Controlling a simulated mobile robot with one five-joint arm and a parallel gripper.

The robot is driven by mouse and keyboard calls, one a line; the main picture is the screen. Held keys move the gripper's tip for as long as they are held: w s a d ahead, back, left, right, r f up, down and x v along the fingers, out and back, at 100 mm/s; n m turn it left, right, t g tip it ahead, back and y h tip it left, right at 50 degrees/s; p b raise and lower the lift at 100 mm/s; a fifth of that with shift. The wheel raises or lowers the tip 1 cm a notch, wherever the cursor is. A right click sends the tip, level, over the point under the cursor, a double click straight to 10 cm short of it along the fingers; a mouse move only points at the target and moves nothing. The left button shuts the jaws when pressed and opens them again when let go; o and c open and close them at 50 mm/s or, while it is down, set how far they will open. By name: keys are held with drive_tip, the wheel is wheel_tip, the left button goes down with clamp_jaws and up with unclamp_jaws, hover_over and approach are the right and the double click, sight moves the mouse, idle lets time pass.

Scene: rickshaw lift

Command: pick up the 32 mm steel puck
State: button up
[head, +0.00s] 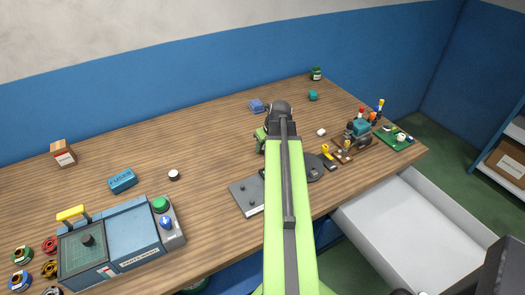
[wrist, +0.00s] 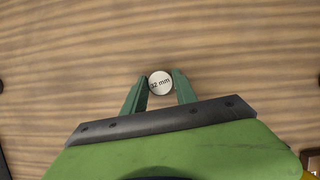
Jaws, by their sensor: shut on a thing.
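In the head view my arm reaches over the table and hides the gripper tips and the held puck.
On the wooden table (head: 215,145), a similar pale-topped disc (head: 174,175) stands near a blue fuse box (head: 122,181). A parts washer (head: 120,240) is front left. A grey plate (head: 246,196) lies beside my arm. An open white drawer (head: 410,235) juts out at right.

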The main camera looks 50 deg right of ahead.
clamp_jaws()
drive_tip(key=shift+r, duration=0.1)
drive_tip(key=shift+r+p, duration=0.2)
drive_tip(key=shift+p, duration=0.1)
wheel_tip(320, 180, up, 5)
drive_tip(key=p, duration=0.4)
drive_tip(key=shift+s+d+f+p, duration=0.1)
drive_tip(key=shift+s+f+p, duration=0.05)
drive_tip(key=shift+p, duration=0.2)
drive_tip(key=s+d+r+p, duration=0.5)
drive_tip(key=s+d, duration=0.1)
drive_tip(key=s, duration=0.3)
drive_tip(key=shift+s+r+p, duration=0.25)
drive_tip(key=shift+r+p, duration=0.15)
